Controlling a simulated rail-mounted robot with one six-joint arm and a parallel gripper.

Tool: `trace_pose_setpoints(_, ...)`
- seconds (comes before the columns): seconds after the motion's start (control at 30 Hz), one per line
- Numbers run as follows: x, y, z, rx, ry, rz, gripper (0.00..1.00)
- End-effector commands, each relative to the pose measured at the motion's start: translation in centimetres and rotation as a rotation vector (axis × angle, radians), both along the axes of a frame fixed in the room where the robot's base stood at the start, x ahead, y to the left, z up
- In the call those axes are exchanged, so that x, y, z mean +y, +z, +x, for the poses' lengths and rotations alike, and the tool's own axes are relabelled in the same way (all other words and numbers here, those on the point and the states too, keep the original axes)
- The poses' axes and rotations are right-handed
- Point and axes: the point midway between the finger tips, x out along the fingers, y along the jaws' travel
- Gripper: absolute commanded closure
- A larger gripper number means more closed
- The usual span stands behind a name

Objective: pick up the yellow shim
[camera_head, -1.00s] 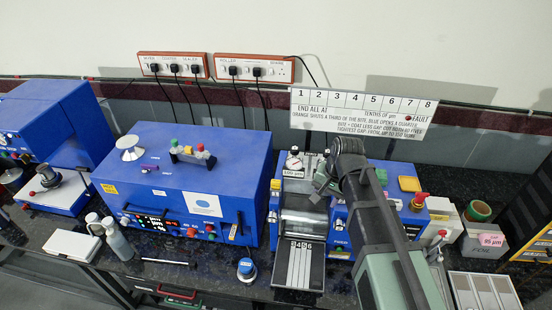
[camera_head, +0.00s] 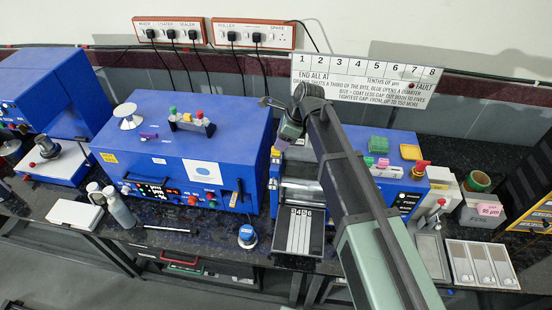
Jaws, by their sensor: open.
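A flat yellow piece (camera_head: 411,152), which looks like the yellow shim, lies on top of the right part of the blue roller machine (camera_head: 395,185). It is right of a green block (camera_head: 378,145) and beyond a pink piece (camera_head: 383,163). My gripper (camera_head: 282,143) hangs at the end of my arm, above the left rear of the roller and well left of the yellow piece. It is open and appears empty. Its fingertips are small and partly unclear, and my arm hides part of the roller machine.
A large blue box machine (camera_head: 180,160) stands left, with a rack of coloured-topped pieces (camera_head: 192,124) on it. A numbered sign (camera_head: 362,80) is behind the roller. A red knob (camera_head: 420,168), a green tape roll (camera_head: 478,181) and a white slotted tray (camera_head: 482,262) are at right.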

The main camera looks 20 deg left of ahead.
Motion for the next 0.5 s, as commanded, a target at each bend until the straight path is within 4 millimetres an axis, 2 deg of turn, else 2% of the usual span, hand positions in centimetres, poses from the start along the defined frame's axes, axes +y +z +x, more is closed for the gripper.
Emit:
trace_pose_setpoints(0.07, 0.1, -0.4, -0.1, 0.000, 0.001, 0.000, 0.52)
trace_pose_setpoints(0.3, 1.7, -4.8, -0.6, 0.000, 0.001, 0.000, 0.52)
trace_pose_setpoints(0.5, 1.9, -4.5, -0.7, -0.001, 0.000, 0.000, 0.52)
